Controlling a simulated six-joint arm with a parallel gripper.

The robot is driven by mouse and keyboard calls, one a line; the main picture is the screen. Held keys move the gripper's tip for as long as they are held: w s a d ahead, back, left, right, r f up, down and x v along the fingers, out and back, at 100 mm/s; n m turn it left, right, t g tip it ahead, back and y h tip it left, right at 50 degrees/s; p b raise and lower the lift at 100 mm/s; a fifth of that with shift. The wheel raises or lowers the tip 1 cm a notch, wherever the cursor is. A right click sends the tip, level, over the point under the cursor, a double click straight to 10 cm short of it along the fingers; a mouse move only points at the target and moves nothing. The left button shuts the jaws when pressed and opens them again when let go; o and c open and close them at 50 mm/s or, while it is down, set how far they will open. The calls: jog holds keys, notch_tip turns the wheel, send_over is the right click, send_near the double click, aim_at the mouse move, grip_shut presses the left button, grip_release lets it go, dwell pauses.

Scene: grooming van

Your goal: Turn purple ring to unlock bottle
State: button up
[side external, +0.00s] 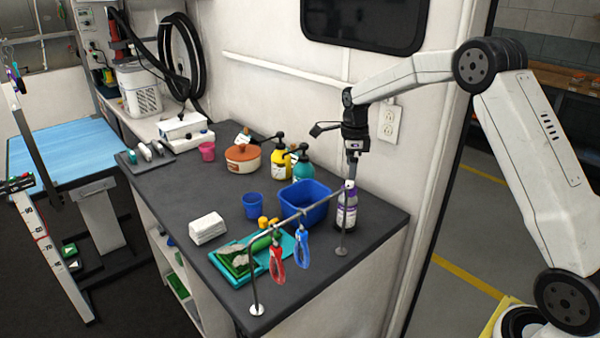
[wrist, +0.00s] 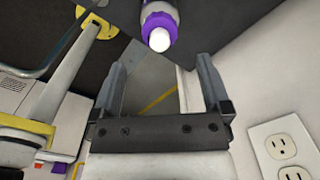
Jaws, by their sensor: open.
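The bottle (side external: 346,214) stands upright near the right end of the dark counter, with a purple label. In the wrist view its purple ring (wrist: 147,26) surrounds a white tip (wrist: 159,40). My gripper (side external: 351,174) points down just above the bottle top. In the wrist view my gripper (wrist: 160,65) is open with nothing between its fingers. The ring and tip lie just beyond the fingertips, toward the top edge of that picture. The side view is too small to tell whether the fingers touch the bottle.
A blue bin (side external: 308,207) stands left of the bottle. The wall with an outlet (side external: 390,122) is close behind my gripper.

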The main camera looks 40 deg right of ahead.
aim_at(349, 186)
jog(key=shift+f, duration=3.2)
jog(key=c, duration=1.3)
